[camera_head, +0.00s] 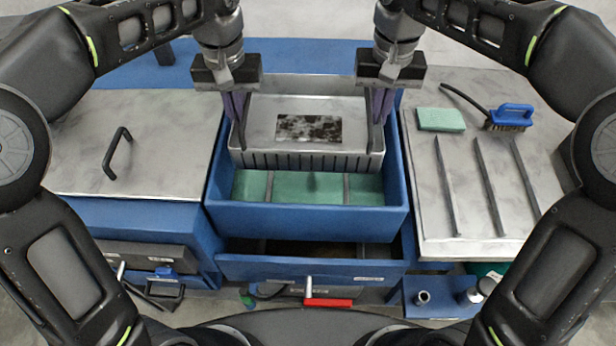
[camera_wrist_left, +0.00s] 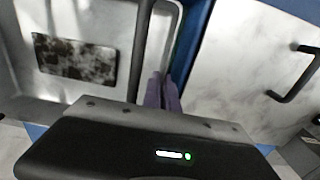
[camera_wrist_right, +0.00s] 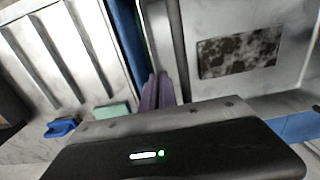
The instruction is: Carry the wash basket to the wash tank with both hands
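The wash basket (camera_head: 262,108) is a grey metal tray with a slotted front and a dark mottled plate (camera_head: 309,128) in it. It is over the rear part of the open blue wash tank (camera_head: 310,221), with a green surface visible in front of and below it. My left gripper (camera_head: 236,120) is at the basket's left handle (camera_wrist_left: 141,45), and my right gripper (camera_head: 380,118) is at its right handle (camera_wrist_right: 177,45). The purple fingers look closed on the handles, though their tips are partly hidden. Whether the basket touches the tank is unclear.
A closed metal lid with a black handle (camera_head: 117,153) is left of the tank. On the right worktop (camera_head: 436,226) are a green sponge (camera_head: 441,119), a blue brush (camera_head: 510,116) and several raised ribs. A blue drawer (camera_head: 310,268) stands partly open below the tank.

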